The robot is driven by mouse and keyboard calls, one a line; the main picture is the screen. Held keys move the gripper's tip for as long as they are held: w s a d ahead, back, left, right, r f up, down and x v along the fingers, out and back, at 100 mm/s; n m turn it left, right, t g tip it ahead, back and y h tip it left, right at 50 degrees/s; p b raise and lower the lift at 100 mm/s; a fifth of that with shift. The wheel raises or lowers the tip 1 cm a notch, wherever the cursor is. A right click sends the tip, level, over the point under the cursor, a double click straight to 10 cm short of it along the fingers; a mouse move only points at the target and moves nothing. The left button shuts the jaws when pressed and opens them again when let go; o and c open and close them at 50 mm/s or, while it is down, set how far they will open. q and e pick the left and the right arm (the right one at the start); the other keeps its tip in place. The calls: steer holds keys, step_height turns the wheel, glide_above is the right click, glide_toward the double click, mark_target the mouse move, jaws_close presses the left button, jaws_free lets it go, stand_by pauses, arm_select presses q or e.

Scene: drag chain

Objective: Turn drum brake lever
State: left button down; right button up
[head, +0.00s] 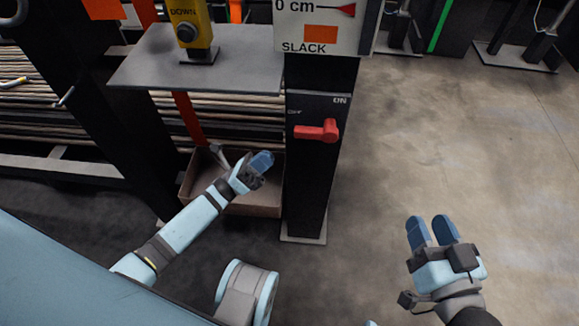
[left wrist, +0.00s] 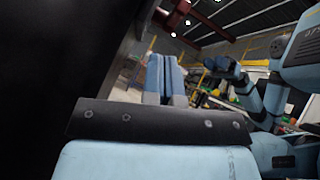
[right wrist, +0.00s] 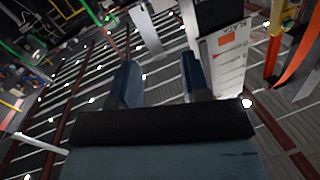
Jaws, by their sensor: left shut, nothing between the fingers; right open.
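The red lever (head: 318,131) sits on the front of a black post (head: 312,185), in the middle of the head view. Its handle lies about level, with an "ON" mark above right and an "OFF" mark above left. My left gripper (head: 262,161) is shut and empty, left of the post and a little below the lever, apart from it. Its closed fingers also show in the left wrist view (left wrist: 165,78). My right gripper (head: 432,231) is open and empty, low on the right over the floor. Its spread fingers also show in the right wrist view (right wrist: 160,85).
A white panel (head: 322,25) marked "SLACK" tops the post. A grey shelf (head: 240,78) with a yellow "DOWN" control box (head: 189,28) is at upper left. A brown open bin (head: 265,198) stands below it, behind my left gripper. The floor (head: 460,150) at right is clear.

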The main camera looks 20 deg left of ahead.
arm_select(q)
step_height(320, 180, down, 3)
steer(key=m+g+h+b, duration=0.2)
steer(key=m+g, duration=0.1)
steer(key=m, duration=0.1)
steer(key=m+g+h+b, duration=0.2)
steer(key=m+g, duration=0.2)
steer(key=m, duration=0.1)
glide_toward(301, 137)
steer(key=d+r, duration=0.1)
steer(key=w+d+r, duration=0.1)
steer(key=d+r, duration=0.1)
steer(key=d, duration=0.1)
steer(key=shift+w, duration=0.4)
steer(key=shift+r, duration=0.5)
arm_select(e)
steer(key=f, duration=0.3)
steer(key=shift+s+a+f+y, duration=0.1)
steer(key=shift+s+a+y, duration=0.2)
steer(key=shift+s+a, duration=0.05)
